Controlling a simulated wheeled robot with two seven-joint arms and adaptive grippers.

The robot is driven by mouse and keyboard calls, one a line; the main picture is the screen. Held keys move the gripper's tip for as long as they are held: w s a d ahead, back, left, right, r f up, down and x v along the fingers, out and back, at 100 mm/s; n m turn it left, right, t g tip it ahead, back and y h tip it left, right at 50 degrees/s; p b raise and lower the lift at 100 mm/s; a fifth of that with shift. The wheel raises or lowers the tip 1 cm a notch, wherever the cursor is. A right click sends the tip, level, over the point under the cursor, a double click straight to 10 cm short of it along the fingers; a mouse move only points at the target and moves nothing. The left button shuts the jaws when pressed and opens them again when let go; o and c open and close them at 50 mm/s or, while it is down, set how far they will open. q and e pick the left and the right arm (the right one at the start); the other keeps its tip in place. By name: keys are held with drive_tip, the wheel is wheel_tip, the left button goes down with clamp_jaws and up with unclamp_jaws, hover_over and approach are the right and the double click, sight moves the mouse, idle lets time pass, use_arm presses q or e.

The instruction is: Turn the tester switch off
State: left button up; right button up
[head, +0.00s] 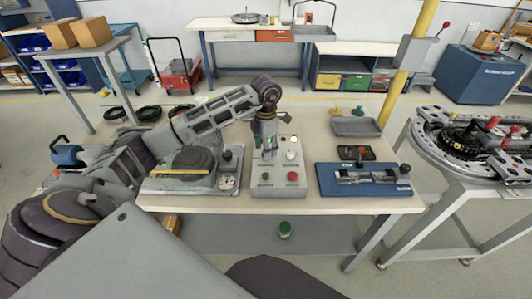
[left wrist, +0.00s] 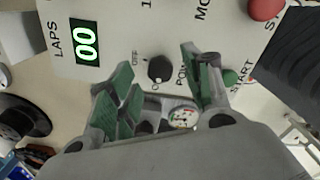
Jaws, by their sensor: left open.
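The grey tester box (head: 279,186) stands on the middle of the workbench. In the left wrist view its panel (left wrist: 185,22) shows a display (left wrist: 87,43) lit with 00 under LAPS, a green START button (left wrist: 231,77) and a red button (left wrist: 266,9). The black switch knob (left wrist: 159,70) sits beside the OFF and partly hidden POWER lettering. I cannot tell clearly which way the knob points. My left gripper (head: 268,152) is over the panel. Its open green-padded fingers (left wrist: 156,62) lie on either side of the knob, with no clear contact seen. My right gripper is not in view.
Left of the tester is a plate device with a dark disc (head: 194,160) and a gauge (head: 227,182). Right are a blue fixture (head: 335,186) and a grey tray (head: 356,127). A yellow post (head: 397,85) rises behind. The bench front edge right of the tester is clear.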

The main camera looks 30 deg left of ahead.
use_arm(q)
drive_tip(key=shift+f, duration=1.4)
drive_tip(key=c, duration=1.1)
drive_tip(key=shift+o, duration=0.2)
